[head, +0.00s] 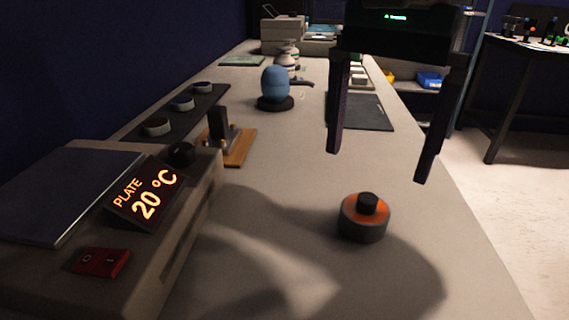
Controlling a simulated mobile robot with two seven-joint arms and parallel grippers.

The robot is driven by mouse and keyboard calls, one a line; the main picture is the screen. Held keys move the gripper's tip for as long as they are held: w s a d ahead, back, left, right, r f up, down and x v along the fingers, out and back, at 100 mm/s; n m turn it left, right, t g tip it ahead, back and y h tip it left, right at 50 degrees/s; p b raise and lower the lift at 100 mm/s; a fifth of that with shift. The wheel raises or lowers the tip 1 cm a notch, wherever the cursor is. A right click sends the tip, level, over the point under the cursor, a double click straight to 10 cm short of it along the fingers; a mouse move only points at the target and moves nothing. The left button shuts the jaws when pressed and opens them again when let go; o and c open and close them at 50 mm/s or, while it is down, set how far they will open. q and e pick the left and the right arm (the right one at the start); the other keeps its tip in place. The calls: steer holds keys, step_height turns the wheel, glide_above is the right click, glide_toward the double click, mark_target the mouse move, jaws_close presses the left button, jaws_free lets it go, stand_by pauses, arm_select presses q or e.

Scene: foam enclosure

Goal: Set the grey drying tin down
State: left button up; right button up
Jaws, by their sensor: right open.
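A round dark grey tin (362,230) with an orange top and a black knob stands upright on the bench in the front middle. It looks like the drying tin. My right gripper (380,166) is open and empty, with its two fingers spread apart above and behind the tin in the picture. The fingers do not touch the tin. My left gripper is not in view.
A hot plate (185,260) reading 20 °C stands at the front left. Behind it are a dark strip with several round dishes (181,103), a wooden stand (240,148) and a blue bottle (275,85). A dark mat (365,112) lies farther back. Bench around the tin is clear.

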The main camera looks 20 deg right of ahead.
mark_target(369, 198)
steer(key=f, duration=0.3)
steer(key=shift+d+f, duration=0.1)
steer(key=shift+d, duration=0.1)
step_height(369, 198, down, 5)
steer(key=shift+w+d+f, duration=0.1)
steer(key=shift+w+d, duration=0.05)
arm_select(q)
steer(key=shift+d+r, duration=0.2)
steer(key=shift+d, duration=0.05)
arm_select(e)
steer(key=shift+c, duration=0.2)
